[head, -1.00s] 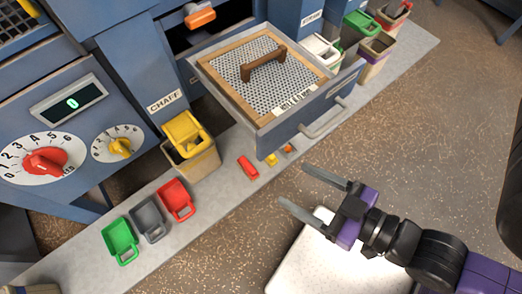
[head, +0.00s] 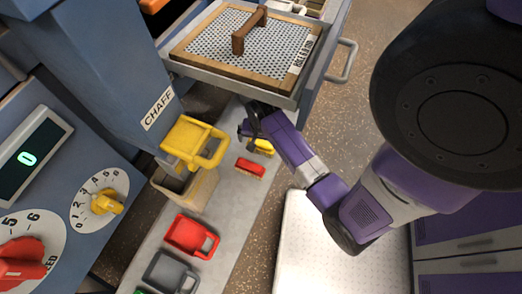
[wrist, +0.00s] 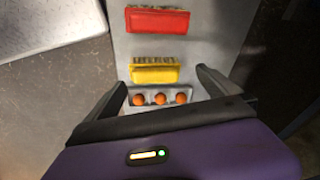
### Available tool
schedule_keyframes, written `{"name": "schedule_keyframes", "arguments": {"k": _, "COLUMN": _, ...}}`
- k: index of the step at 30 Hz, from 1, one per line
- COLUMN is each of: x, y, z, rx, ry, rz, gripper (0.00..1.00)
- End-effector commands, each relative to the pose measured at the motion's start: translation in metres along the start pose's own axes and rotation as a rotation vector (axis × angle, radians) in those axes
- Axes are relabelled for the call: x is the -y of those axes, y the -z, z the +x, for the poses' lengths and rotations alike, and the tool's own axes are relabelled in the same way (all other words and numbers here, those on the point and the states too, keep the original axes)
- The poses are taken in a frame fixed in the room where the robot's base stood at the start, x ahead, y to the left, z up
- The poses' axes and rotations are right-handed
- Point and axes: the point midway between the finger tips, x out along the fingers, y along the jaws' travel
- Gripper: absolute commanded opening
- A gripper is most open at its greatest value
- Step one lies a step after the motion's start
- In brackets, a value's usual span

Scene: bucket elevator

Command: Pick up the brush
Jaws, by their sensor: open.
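Two brushes lie on the grey ledge (head: 235,215). The red brush (head: 250,168) is nearer the middle of the ledge, and the yellow brush (head: 264,147) lies just beyond it, partly hidden by my gripper (head: 254,125).
A small holder with three orange balls (wrist: 160,98) sits beside the yellow brush, between the fingers in the picture. A drawer with a screen (head: 225,45) juts out beyond my gripper. A yellow bin (head: 193,143) and a red bin (head: 190,236) stand nearby.

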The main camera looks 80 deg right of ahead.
Motion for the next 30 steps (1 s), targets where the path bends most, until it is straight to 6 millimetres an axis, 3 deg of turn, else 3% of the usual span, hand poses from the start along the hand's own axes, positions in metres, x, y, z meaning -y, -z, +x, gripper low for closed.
{"name": "schedule_keyframes", "arguments": {"k": 3, "x": 0.0, "y": 0.02, "z": 0.011, "rx": 0.081, "ry": -0.057, "rz": 0.145, "gripper": 1.0}}
{"name": "schedule_keyframes", "arguments": {"k": 8, "x": -0.002, "y": 0.031, "z": 0.009, "rx": 0.151, "ry": -0.103, "rz": 0.248, "gripper": 1.0}}
{"name": "schedule_keyframes", "arguments": {"k": 20, "x": -0.007, "y": 0.029, "z": 0.041, "rx": 0.171, "ry": -0.116, "rz": 0.273, "gripper": 1.0}}
{"name": "schedule_keyframes", "arguments": {"k": 30, "x": -0.013, "y": 0.027, "z": 0.083, "rx": 0.17, "ry": -0.116, "rz": 0.269, "gripper": 1.0}}
